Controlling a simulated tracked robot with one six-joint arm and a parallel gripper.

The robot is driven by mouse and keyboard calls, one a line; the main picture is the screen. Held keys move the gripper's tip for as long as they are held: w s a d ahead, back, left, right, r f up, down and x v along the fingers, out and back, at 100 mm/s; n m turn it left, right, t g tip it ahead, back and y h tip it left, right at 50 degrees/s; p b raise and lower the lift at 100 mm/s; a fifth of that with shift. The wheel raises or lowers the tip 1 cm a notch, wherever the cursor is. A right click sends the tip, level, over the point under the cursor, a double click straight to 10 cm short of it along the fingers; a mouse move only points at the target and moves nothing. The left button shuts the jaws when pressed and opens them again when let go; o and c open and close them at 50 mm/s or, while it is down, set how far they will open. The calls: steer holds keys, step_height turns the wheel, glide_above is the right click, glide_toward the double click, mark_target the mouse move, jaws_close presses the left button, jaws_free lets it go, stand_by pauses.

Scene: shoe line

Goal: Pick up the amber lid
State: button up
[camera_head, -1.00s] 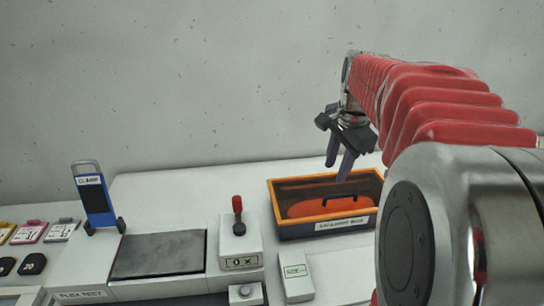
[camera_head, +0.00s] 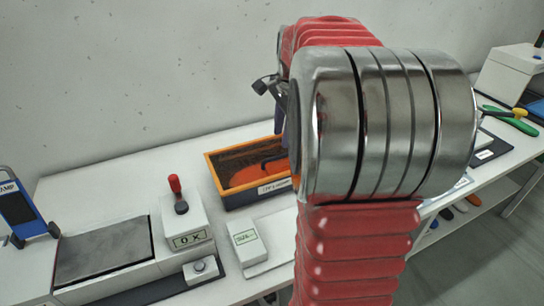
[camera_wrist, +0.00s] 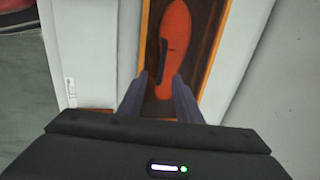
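The amber lid (camera_head: 238,162) is a see-through brown-amber pane with an orange frame, lying on the dark box (camera_head: 240,199) on the bench. An orange shoe sole (camera_wrist: 175,30) shows through it. In the wrist view the lid (camera_wrist: 198,45) runs away from me, with a dark bar handle (camera_wrist: 163,52) on it. My gripper (camera_wrist: 160,77) is open, its two purple-grey fingers apart and empty. The handle appears between and beyond the fingertips; I cannot tell the height gap. In the head view my arm hides most of the gripper and the box's right end.
Left of the box stand a unit with a red-knobbed lever (camera_head: 181,206) and a dark flat pad (camera_head: 105,252). A small white device (camera_head: 244,238) lies in front of the box. A blue clamp (camera_head: 18,210) stands far left. Tools (camera_head: 512,117) lie at the right. A wall stands behind.

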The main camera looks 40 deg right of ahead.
glide_above(279, 157)
steer(key=s, duration=0.1)
steer(key=shift+s+a+f, duration=0.1)
steer(key=shift+a+f, duration=0.05)
steer(key=shift+f, duration=1.05)
steer(key=shift+s+a+f, duration=0.1)
steer(key=shift+a+f, duration=0.05)
steer(key=shift+f, duration=1)
steer(key=shift+f, duration=0.1)
steer(key=shift+w+d+f, duration=0.1)
steer(key=shift+w+f, duration=0.1)
steer(key=shift+f, duration=0.6)
steer(key=shift+w+d+f, duration=0.15)
steer(key=shift+w+f, duration=0.1)
steer(key=shift+f, duration=0.55)
steer(key=shift+w+d+f, duration=0.1)
steer(key=shift+w+f, duration=0.1)
steer(key=shift+f, duration=0.6)
steer(key=shift+c, duration=0.4)
jaws_close()
